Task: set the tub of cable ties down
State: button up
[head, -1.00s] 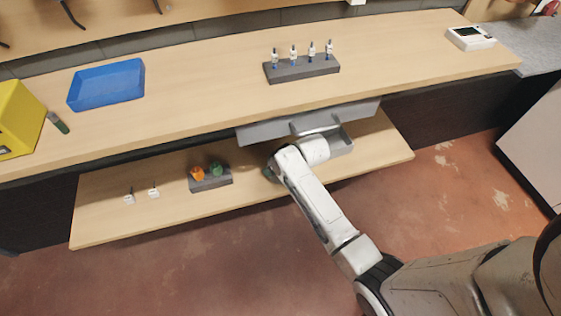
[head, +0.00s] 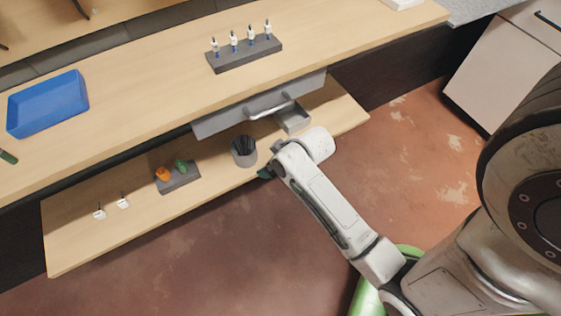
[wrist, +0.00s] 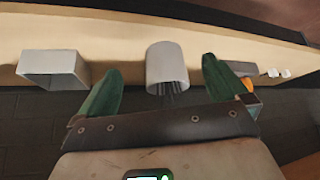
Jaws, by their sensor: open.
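The tub of cable ties (head: 243,158) is a grey cylinder with black ties in it. It stands upright on the lower wooden shelf (head: 110,235), left of my gripper (head: 266,173). In the wrist view the tub (wrist: 166,60) shows between and beyond the two green fingers of my gripper (wrist: 162,66). The fingers are spread wide and apart from the tub, with nothing between their tips that I can see held.
A grey open bin (head: 293,119) is right of the tub, by a grey drawer front (head: 225,122). Left of the tub, a dark block (head: 180,180) holds an orange and a green item. Two small white items (head: 100,214) stand farther left. The upper bench overhangs behind.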

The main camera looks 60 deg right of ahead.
jog(key=s+a+r+n+g+y, duration=0.1)
jog(key=s+a+r+g, duration=0.4)
jog(key=s+a, duration=0.6)
jog(key=shift+s+a+r+n, duration=0.15)
jog(key=shift+s+r+n, duration=0.2)
jog(key=shift+s, duration=0.25)
